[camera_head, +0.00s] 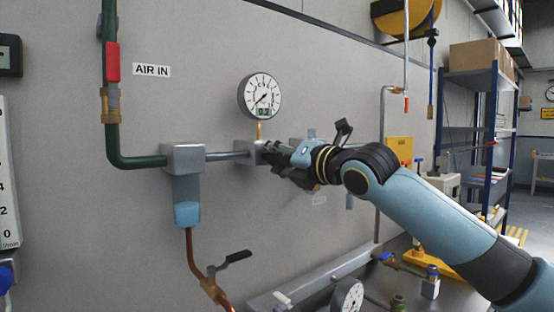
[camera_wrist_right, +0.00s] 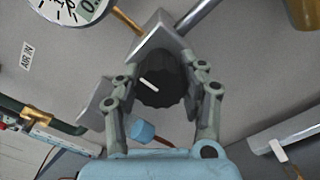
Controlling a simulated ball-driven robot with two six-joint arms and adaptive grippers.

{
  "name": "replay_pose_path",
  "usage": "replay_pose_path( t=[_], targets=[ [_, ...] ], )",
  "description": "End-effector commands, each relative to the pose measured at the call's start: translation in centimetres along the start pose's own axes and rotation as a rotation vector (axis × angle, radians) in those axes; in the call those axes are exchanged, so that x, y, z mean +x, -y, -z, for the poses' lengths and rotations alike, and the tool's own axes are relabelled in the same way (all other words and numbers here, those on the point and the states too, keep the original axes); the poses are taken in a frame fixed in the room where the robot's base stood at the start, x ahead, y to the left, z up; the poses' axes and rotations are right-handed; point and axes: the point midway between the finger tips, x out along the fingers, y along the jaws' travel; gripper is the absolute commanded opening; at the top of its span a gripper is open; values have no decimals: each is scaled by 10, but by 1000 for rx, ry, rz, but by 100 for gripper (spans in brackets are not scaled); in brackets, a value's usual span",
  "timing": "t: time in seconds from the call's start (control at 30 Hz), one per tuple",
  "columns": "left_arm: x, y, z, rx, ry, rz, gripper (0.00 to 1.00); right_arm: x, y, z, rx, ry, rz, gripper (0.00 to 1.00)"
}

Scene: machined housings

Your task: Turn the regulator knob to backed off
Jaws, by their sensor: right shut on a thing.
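The black regulator knob (camera_wrist_right: 158,82) fills the space between the fingers of my right gripper (camera_wrist_right: 165,92) in the right wrist view, with a short white mark on its face. The fingers are shut on it from both sides. In the head view my right gripper (camera_head: 277,158) covers the knob at the front of the grey regulator body (camera_head: 247,152). The body also shows behind the knob in the wrist view (camera_wrist_right: 158,38). A round white gauge (camera_head: 261,96) stands on a brass stem above the regulator. My left gripper is not in view.
A green pipe (camera_head: 112,130) with a red-handled valve (camera_head: 112,62) runs down to a grey filter block (camera_head: 184,158) left of the regulator. A black-handled valve (camera_head: 228,262) sits below. A blue shelf rack (camera_head: 490,130) stands at the right.

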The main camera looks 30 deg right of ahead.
Motion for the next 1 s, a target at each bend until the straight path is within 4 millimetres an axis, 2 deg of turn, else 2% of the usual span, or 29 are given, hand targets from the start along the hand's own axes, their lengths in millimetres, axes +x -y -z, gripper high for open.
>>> replay_pose_path(
  t=[0.37,0.4,0.57,0.87,1.0],
  targets=[
    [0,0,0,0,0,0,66,0,3,3,-3,-6,8,9],
    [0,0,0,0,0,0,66,0,3,3,-3,-6,8,43],
    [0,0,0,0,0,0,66,0,2,2,-3,-4,6,64],
    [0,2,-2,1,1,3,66,-2,2,1,-4,-2,3,66],
    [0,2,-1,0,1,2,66,-15,3,1,-10,-3,6,66]
  ],
)
